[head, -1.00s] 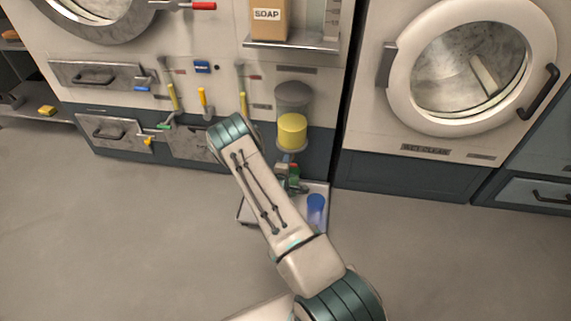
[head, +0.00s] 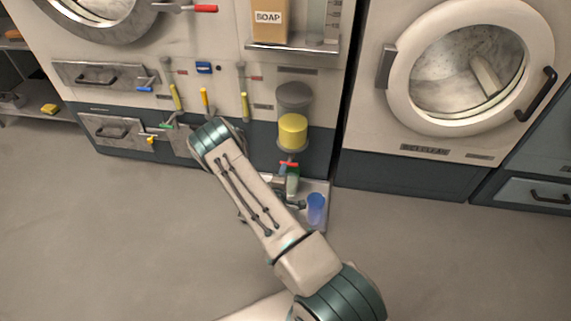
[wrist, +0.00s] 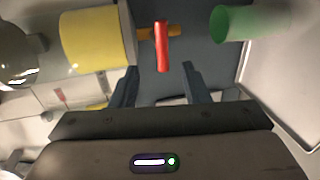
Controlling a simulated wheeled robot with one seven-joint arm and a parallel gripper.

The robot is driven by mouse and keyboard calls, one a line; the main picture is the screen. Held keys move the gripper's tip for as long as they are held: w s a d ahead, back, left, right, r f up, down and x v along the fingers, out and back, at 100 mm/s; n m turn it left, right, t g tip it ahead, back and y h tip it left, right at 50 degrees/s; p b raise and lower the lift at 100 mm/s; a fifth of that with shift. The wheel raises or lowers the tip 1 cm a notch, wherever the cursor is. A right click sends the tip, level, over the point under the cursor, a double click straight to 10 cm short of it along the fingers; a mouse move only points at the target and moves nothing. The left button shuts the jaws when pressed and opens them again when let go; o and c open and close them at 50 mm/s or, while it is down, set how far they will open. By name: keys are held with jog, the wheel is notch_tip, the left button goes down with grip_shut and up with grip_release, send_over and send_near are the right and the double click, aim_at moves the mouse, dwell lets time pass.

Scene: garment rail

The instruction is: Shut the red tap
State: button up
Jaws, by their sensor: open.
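The red tap (wrist: 161,45) is a short red handle on a brass pipe (wrist: 176,31) below the yellow dispenser (wrist: 97,38) in the wrist view. The handle lies crosswise to the pipe. In the head view the red tap (head: 289,163) shows as a small level bar under the yellow dispenser (head: 292,132). My gripper (wrist: 160,80) is open and empty. Its two fingers point at the handle, whose near end lies in line with the gap; I cannot tell whether it is between the tips. In the head view my arm partly hides the gripper.
A green cup (wrist: 235,22) stands below the pipe, and a blue cup (head: 316,208) stands on the tray (head: 322,188). Several yellow-handled levers (head: 206,98) hang on the panel at left. A soap shelf (head: 292,47) juts out above. The floor around is clear.

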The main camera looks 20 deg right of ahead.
jog(key=p+v, duration=0.1)
jog(key=v, duration=0.5)
jog(key=shift+s, duration=0.15)
jog(key=shift+r, duration=0.15)
